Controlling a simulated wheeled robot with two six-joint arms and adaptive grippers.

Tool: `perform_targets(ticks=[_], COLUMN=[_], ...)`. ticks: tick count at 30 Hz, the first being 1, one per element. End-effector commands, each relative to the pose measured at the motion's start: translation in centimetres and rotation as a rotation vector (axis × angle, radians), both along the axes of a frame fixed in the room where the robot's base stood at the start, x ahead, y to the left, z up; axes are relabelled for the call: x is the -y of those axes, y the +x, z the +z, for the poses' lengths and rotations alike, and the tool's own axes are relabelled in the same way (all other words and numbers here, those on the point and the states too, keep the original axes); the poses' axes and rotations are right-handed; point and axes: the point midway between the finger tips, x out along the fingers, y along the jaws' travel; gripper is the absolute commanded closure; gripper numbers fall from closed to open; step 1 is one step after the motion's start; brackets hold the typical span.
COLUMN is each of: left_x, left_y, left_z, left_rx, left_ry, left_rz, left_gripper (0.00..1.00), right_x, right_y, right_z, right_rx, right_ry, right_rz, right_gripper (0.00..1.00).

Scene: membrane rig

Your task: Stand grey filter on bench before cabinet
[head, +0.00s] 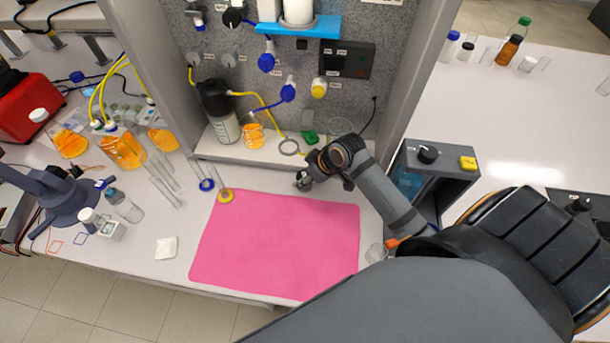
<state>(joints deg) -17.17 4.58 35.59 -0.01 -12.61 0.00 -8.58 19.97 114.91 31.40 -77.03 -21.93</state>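A grey ring (290,147), which may be the grey filter, shows on the ledge at the foot of the speckled cabinet (335,105). Clear tubes with a blue ring (206,184) and a yellow ring (225,196) stand on the bench left of it. My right gripper (304,179) is low at the cabinet's front, just below and right of the grey ring. A small greyish piece shows at its tips; I cannot tell whether it is held. The white bench (160,250) lies in front.
A pink mat (275,245) covers the bench before the cabinet and is clear. A dark bottle (220,112) and an orange flask (253,136) stand on the ledge. A grey box (440,175) and a small glass (376,252) are at the right. Orange flasks (122,150) crowd the left.

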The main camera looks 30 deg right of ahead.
Motion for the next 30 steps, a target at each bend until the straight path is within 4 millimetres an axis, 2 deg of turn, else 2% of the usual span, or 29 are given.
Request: perform_targets(ticks=[8,9,14,25,30], left_x=[0.0,0.0,0.0,-0.2,-0.1], left_y=[0.0,0.0,0.0,-0.2,-0.2], left_z=[-0.3,-0.3,-0.3,-0.3,-0.3], left_rx=[0.000,-0.001,-0.001,-0.003,-0.002], left_ry=[0.000,0.000,0.000,0.003,0.001], left_rz=[0.000,0.000,0.000,0.000,0.000], left_gripper=[0.55,0.55,0.55,0.55,0.55], right_x=[0.0,0.0,0.0,0.1,0.9], right_y=[0.0,0.0,0.0,-0.1,-1.3], right_z=[-0.6,-0.6,-0.6,-0.3,2.0], right_rx=[0.000,0.000,0.000,0.000,0.000], right_ry=[0.000,0.000,0.000,-0.001,-0.008], right_rz=[0.000,0.000,0.000,0.000,0.003], right_gripper=[0.87,0.51,0.30,0.29,0.29])
